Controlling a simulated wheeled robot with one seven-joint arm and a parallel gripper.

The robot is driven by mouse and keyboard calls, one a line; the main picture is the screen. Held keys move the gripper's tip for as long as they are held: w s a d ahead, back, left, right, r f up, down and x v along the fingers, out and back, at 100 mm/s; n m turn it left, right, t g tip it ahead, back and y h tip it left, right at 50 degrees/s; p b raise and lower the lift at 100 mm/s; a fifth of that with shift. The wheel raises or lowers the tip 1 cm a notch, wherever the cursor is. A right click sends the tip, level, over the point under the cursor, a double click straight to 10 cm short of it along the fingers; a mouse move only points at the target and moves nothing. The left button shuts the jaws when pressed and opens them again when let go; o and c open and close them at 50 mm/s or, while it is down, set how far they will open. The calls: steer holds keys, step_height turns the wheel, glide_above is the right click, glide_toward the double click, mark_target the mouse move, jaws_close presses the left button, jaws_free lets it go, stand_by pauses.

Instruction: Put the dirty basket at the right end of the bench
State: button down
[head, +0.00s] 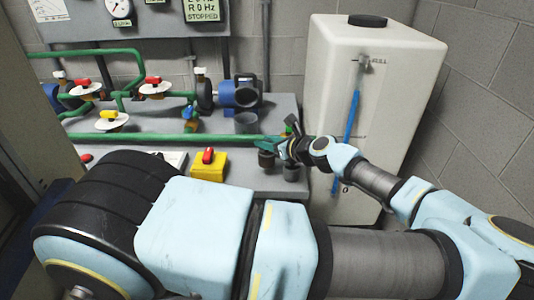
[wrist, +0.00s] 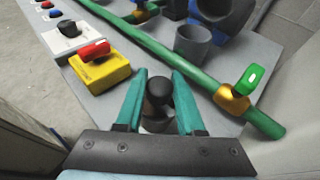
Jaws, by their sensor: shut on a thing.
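My gripper (head: 268,146) is over the front right part of the grey bench (head: 283,105). In the wrist view its teal fingers (wrist: 158,95) are shut on a dark piece with a rounded knob top (wrist: 158,88), which I take to be the dirty basket. In the head view a dark brownish cup shape (head: 267,160) shows just below the fingertips.
A grey open cup (wrist: 192,45) stands behind, beside a blue pump (head: 238,94). A yellow box with a red knob (head: 208,167) is left of my gripper. A green pipe (head: 150,139) runs along the bench. A tall white tank (head: 335,95) stands close on the right.

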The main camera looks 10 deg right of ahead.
mark_target(270, 153)
steer(key=shift+f, duration=1.95)
steer(key=c, duration=0.5)
jaws_free()
steer(key=shift+f, duration=0.15)
